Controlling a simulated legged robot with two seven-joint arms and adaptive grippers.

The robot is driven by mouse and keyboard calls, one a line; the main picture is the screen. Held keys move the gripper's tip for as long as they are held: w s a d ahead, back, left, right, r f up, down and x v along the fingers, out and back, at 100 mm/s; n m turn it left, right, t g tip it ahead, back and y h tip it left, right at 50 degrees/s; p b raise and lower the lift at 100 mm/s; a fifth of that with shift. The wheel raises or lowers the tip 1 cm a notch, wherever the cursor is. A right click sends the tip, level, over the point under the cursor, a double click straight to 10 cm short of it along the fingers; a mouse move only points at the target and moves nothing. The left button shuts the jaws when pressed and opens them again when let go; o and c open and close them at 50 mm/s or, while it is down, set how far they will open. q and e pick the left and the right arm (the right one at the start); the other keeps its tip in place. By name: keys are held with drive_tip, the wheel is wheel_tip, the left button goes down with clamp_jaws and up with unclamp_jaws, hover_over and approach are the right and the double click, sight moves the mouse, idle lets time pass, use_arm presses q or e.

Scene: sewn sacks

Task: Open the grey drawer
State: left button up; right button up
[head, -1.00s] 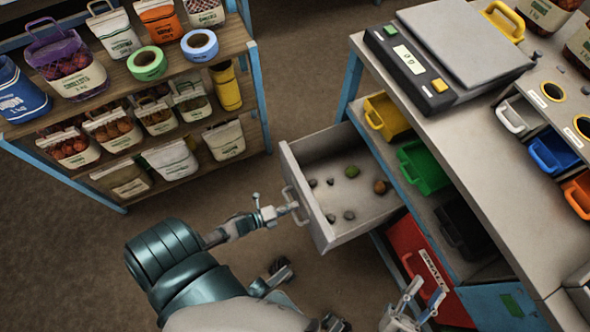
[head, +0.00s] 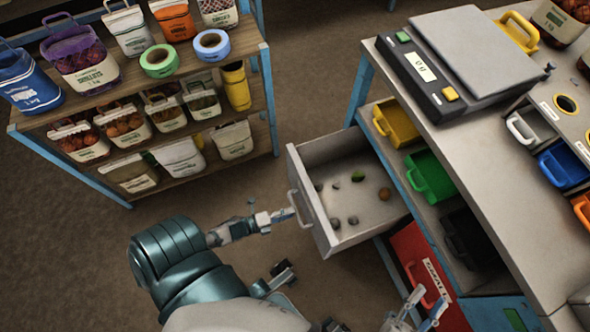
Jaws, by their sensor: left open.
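The grey drawer (head: 345,238) stands pulled out from the workbench, with several small stones and a few round brown and green items on its floor. Its handle (head: 297,208) is on the front panel facing left. My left gripper (head: 284,215) is open at the handle; whether it touches the handle is hard to tell. My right gripper (head: 424,310) is at the bottom edge, below the drawer and in front of the red bin, with its fingers apart and nothing between them.
Yellow (head: 397,124), green (head: 431,177) and black (head: 470,240) bins sit on the bench's shelf beside the drawer. A red bin (head: 428,268) is below. A scale (head: 470,58) stands on top. A shelf of sacks (head: 130,180) is at left.

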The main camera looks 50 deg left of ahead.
use_arm(q)
drive_tip(key=v, duration=0.8)
drive_tip(key=shift+s+d, duration=0.1)
